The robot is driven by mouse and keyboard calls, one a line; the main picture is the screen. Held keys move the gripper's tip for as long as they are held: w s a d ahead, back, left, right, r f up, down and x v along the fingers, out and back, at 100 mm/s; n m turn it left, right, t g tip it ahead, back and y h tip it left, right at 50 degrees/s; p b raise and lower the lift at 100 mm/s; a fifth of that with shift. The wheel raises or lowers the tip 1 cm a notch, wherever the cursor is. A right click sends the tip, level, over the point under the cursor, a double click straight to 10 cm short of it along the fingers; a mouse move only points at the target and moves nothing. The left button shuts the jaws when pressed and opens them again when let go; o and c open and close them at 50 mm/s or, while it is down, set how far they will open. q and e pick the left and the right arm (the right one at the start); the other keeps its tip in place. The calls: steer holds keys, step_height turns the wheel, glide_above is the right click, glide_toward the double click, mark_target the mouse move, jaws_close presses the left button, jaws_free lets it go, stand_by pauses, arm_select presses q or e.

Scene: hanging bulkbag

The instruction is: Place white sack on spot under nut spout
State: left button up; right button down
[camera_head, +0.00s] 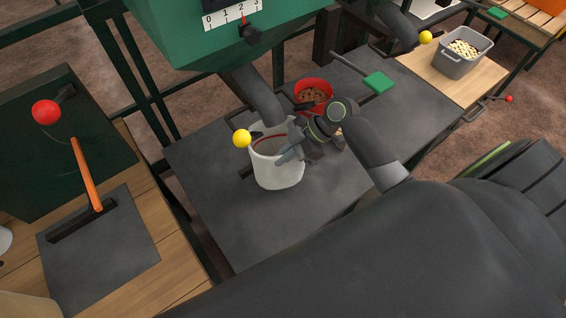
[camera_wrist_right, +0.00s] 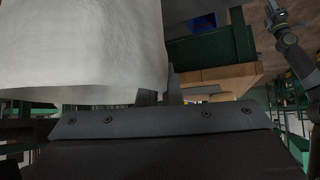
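The white sack (camera_head: 278,174) stands upright and open at the top, below the lower end of a grey spout (camera_head: 257,98) on the green hopper. My right gripper (camera_head: 289,148) is at the sack's right rim. In the right wrist view the sack (camera_wrist_right: 80,45) fills the upper left. There the right gripper (camera_wrist_right: 160,92) has its fingers close together at the rim, one partly hidden by the sack wall and one outside, so it pinches the wall. My left gripper (camera_wrist_right: 275,14) seems to show small at the upper right; its opening is unclear.
A dark tabletop (camera_head: 230,215) lies around the sack. A red bowl (camera_head: 314,92) with brown contents stands behind it. The yellow lever knob (camera_head: 242,138) is close to the sack's left rim. A grey bin (camera_head: 455,66) with pale pieces stands at the right. The green hopper (camera_head: 200,35) hangs above.

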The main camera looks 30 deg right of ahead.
mark_target(270, 173)
steer(key=shift+f+b, duration=1.2)
steer(key=shift+f, duration=0.45)
steer(key=shift+f, duration=0.15)
steer(key=c, duration=1.6)
jaws_free()
steer(key=shift+r, duration=0.25)
steer(key=v, duration=0.7)
steer(key=shift+d+b, duration=0.2)
steer(key=shift+b, duration=0.25)
